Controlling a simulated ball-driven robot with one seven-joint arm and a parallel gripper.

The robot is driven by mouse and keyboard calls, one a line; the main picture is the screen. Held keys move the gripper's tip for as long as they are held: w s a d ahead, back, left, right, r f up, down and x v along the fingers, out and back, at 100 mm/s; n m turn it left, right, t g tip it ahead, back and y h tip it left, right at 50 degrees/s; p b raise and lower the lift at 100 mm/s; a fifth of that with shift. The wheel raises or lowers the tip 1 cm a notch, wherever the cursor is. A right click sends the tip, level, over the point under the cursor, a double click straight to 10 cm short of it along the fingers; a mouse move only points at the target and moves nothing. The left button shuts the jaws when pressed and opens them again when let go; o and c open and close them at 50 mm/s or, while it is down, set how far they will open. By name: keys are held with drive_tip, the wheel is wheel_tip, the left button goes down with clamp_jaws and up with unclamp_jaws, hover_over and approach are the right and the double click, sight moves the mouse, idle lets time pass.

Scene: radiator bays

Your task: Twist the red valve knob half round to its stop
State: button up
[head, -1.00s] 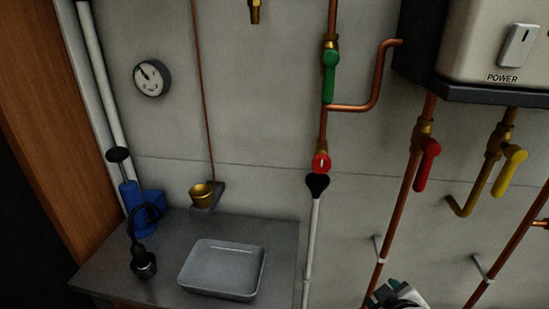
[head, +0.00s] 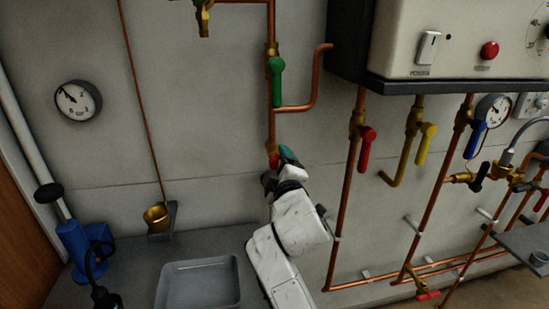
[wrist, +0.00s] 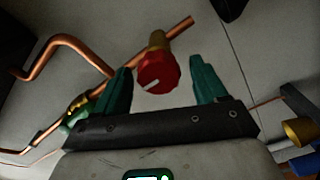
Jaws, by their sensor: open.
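The red valve knob (wrist: 158,74) is round, with a white pointer mark, at the lower end of a copper pipe. In the wrist view it appears in the gap between the two green fingers, closer to the left one, with bare space on both sides. In the head view only a bit of the red knob (head: 273,161) shows beside my gripper, which hides the rest. My gripper (wrist: 161,72) is open and holds nothing; in the head view its fingers (head: 287,156) are at the knob. I cannot tell how deep the knob sits between them.
A green lever (head: 276,82) is on the same pipe above the knob. Red (head: 366,148) and yellow (head: 425,143) levers hang to the right, under the boiler box (head: 450,40). A grey tray (head: 198,284) and brass cup (head: 156,217) are lower left.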

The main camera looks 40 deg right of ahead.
drive_tip(key=shift+x, duration=1.45)
drive_tip(key=shift+d, duration=0.1)
drive_tip(key=c, duration=1)
drive_tip(key=shift+c, duration=0.2)
